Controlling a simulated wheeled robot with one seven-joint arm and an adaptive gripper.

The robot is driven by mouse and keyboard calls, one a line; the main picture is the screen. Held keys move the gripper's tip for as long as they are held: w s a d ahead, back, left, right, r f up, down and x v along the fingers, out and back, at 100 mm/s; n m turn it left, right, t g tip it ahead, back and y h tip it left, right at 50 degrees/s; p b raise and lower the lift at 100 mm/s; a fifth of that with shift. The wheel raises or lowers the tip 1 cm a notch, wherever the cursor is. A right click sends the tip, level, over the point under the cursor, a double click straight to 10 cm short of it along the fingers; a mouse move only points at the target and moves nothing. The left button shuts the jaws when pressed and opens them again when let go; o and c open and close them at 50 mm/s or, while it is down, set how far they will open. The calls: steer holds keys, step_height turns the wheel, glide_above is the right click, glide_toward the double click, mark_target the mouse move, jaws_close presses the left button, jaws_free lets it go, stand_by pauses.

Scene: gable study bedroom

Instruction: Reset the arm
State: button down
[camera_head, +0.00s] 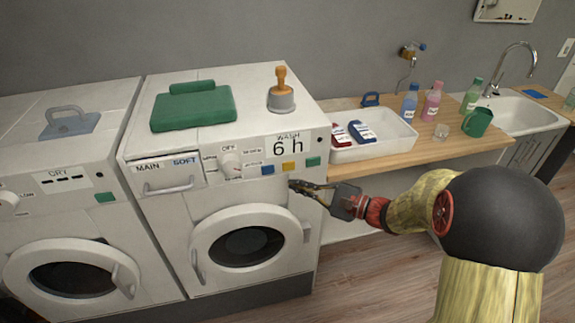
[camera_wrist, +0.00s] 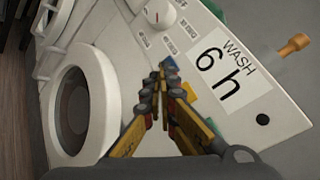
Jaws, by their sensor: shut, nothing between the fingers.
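My gripper (camera_head: 293,186) is in front of the washing machine (camera_head: 220,203), just below the blue and yellow buttons on its panel. In the wrist view my gripper (camera_wrist: 164,69) has its fingertips together, with nothing between them. The fingers partly cover the coloured buttons there. I cannot tell whether the tips touch the panel. My arm reaches in from the right. The washing machine's display (camera_head: 288,147) reads "WASH 6 h", and its round door (camera_head: 243,245) looks shut.
A dryer (camera_head: 70,190) stands left of the washer. To the right, a wooden counter (camera_head: 460,150) holds a white tray (camera_head: 375,152), bottles and a green mug (camera_head: 477,122), beside a sink (camera_head: 525,115).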

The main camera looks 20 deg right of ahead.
steer(key=s+a+f+n+g+h, duration=0.2)
steer(key=s+f+n+g, duration=0.25)
steer(key=s, duration=0.45)
steer(key=s+a+f+n+g+h, duration=0.2)
steer(key=s+f+n+g+h, duration=0.15)
steer(key=s+g, duration=0.45)
steer(key=s+d+r+n+t+h+p, duration=0.2)
steer(key=s+d+r+n+t+h, duration=0.1)
steer(key=s+d+r+n+h, duration=0.5)
steer(key=s+a+r+n+t+y+p, duration=0.1)
steer(key=s+a+r+t, duration=0.1)
steer(key=r, duration=0.6)
steer(key=shift+s+a+t, duration=0.35)
steer(key=shift+a+t, duration=0.2)
steer(key=shift+a, duration=0.55)
